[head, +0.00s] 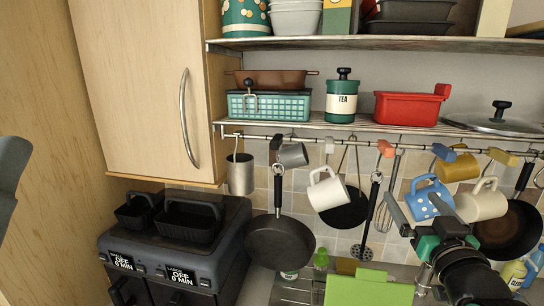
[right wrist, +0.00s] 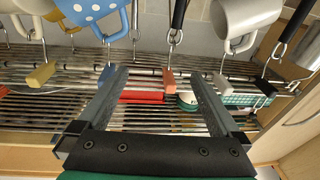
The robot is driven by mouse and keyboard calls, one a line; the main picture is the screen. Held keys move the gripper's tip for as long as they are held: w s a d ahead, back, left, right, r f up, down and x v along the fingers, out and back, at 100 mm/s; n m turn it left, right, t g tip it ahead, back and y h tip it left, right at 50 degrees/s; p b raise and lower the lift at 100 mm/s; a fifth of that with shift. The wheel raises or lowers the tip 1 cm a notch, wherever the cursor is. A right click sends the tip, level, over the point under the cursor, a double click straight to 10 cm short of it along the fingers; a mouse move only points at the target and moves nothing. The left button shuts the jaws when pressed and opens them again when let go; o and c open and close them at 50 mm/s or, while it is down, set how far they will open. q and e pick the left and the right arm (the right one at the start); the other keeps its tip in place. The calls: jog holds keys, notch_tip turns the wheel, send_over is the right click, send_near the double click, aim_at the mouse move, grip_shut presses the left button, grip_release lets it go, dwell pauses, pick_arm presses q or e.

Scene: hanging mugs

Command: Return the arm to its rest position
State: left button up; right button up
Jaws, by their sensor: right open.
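My right gripper (head: 422,214) comes up from the lower right, just in front of and below the blue polka-dot mug. In the right wrist view its two fingers (right wrist: 152,76) are spread with nothing between them. The blue polka-dot mug (head: 428,199) hangs tilted at the rail (head: 340,142); it also shows at the top of the right wrist view (right wrist: 90,12). A dark grey piece at the left edge of the head view looks like part of my left gripper (head: 12,165); its jaws do not show clearly.
A white mug (head: 327,188), a cream mug (head: 484,201), a yellow mug (head: 457,169) and a grey mug (head: 292,155) also hang there. Pans and utensils hang among them. A black fryer (head: 175,240) stands lower left, a green board (head: 368,290) below.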

jog(key=s+a+r+n+t+y, duration=0.1)
jog(key=s+a+r+t, duration=0.3)
jog(key=s, duration=0.7)
jog(key=s+a+r+n+t+y, duration=0.1)
jog(key=s+a+r+t+y, duration=0.3)
jog(key=s+a+r, duration=0.4)
jog(key=s+r, duration=0.3)
jog(key=r, duration=0.2)
jog(key=shift+s+a+r, duration=0.15)
jog(key=shift+s+r, duration=0.15)
jog(key=shift+s, duration=0.05)
jog(key=shift+n, duration=0.3)
